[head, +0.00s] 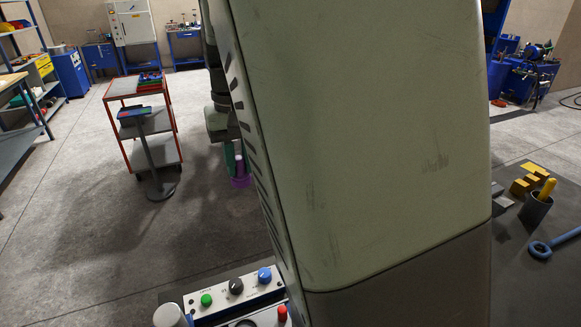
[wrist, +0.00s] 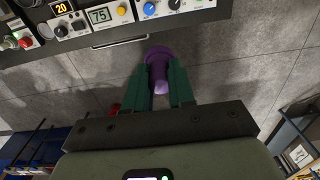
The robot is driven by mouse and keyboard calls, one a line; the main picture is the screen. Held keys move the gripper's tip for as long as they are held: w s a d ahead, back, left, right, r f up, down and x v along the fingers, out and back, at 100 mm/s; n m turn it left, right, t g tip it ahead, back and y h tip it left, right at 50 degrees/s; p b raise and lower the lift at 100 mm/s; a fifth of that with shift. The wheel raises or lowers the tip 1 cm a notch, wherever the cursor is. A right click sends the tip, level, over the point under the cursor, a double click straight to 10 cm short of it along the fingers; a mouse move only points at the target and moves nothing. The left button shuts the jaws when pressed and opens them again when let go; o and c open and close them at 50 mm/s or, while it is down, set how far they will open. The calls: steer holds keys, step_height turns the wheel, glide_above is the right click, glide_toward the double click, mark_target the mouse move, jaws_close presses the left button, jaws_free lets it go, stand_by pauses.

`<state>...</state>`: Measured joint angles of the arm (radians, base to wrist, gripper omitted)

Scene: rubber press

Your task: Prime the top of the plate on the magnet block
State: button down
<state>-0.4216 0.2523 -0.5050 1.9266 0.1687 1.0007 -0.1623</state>
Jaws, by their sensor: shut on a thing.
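My gripper (wrist: 160,88) has green fingers and is shut on a purple tool (wrist: 158,63) with a round, wider far end and a narrower shaft between the fingers. In the head view my gripper (head: 234,160) hangs left of the large pale green machine-like body, and the purple tool (head: 240,178) points down over the floor, apart from any surface. I cannot make out the magnet block or the plate for certain in either view; the big pale body hides much of the middle of the head view.
A control panel (head: 236,294) with knobs sits at the bottom. At right, a dark bench holds yellow blocks (head: 523,184), a dark cup (head: 536,209) with a yellow stick and a blue ring-ended tool (head: 541,250).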

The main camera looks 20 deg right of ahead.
stand_by(0.5)
steer(key=d+f+m, duration=0.1)
steer(key=d+f, duration=0.2)
steer(key=d, duration=0.4)
steer(key=s+d+f+m, duration=0.1)
steer(key=d+f+m, duration=0.1)
steer(key=d+f, duration=0.3)
steer(key=d+f+m, duration=0.1)
steer(key=d+f, duration=0.1)
steer(key=d, duration=0.6)
steer(key=s+d+f+m, duration=0.5)
steer(key=s+d+f, duration=0.8)
steer(key=s+d, duration=0.3)
steer(key=shift+w+d+f, duration=0.25)
steer(key=shift+f, duration=0.6)
steer(key=shift+w+d+f, duration=0.25)
steer(key=shift+f, duration=0.65)
steer(key=shift+w+d+f, duration=0.25)
steer(key=shift+f, duration=0.6)
steer(key=shift+f, duration=0.6)
steer(key=shift+r, duration=0.1)
